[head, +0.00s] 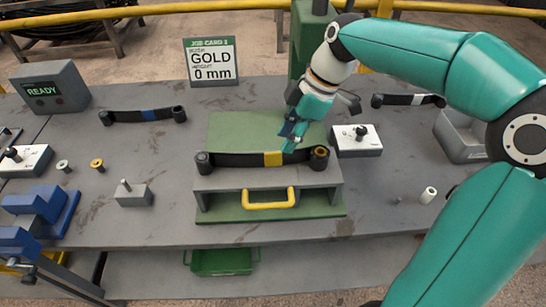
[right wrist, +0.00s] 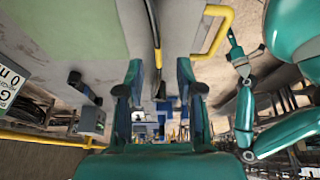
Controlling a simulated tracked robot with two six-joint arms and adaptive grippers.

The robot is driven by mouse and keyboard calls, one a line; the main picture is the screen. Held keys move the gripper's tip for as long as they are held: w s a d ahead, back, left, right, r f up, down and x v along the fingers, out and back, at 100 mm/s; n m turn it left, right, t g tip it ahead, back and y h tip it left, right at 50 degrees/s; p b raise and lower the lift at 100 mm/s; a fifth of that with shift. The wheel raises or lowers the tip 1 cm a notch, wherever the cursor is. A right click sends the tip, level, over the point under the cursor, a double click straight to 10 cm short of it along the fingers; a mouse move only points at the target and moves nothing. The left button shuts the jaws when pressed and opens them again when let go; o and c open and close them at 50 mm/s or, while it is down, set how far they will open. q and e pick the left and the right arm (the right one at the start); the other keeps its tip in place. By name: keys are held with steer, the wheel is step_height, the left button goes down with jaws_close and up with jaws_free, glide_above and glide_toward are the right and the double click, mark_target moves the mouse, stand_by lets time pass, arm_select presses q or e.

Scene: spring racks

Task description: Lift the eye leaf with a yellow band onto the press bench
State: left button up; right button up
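The dark eye leaf (head: 235,160) with a yellow band (head: 273,159) spans the front of the raised grey-and-green bench (head: 218,180), an eye at each end. Whether it rests there or is slightly above is unclear. My right gripper (head: 290,142) is at the leaf, just right of the band. In the right wrist view the right gripper (right wrist: 158,90) has its fingers apart, with the leaf edge-on (right wrist: 154,25) between them and gaps on both sides. My left gripper is outside the head view; a small teal arm at the wrist view's right seems to carry it (right wrist: 234,42), unclear.
A blue-banded leaf (head: 128,116) lies at back left, and a white-banded one (head: 392,100) at back right. A job card (head: 211,62) reads GOLD, 0 mm. A yellow handle (head: 270,203) fronts the bench. Blue fixtures (head: 40,205) stand left; a grey bin (head: 458,140) stands right.

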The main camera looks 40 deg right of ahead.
mark_target(274, 153)
steer(key=shift+w+p+x, duration=0.1)
steer(key=shift+p+x, duration=0.2)
steer(key=shift+x, duration=1.35)
steer(key=shift+w+p+x, duration=0.15)
steer(key=shift+p+x, duration=0.1)
steer(key=shift+x, duration=1.4)
steer(key=shift+a+r, duration=0.1)
steer(key=shift+a, duration=0.1)
steer(key=shift+c, duration=0.3)
jaws_close()
steer(key=shift+w+r, duration=0.1)
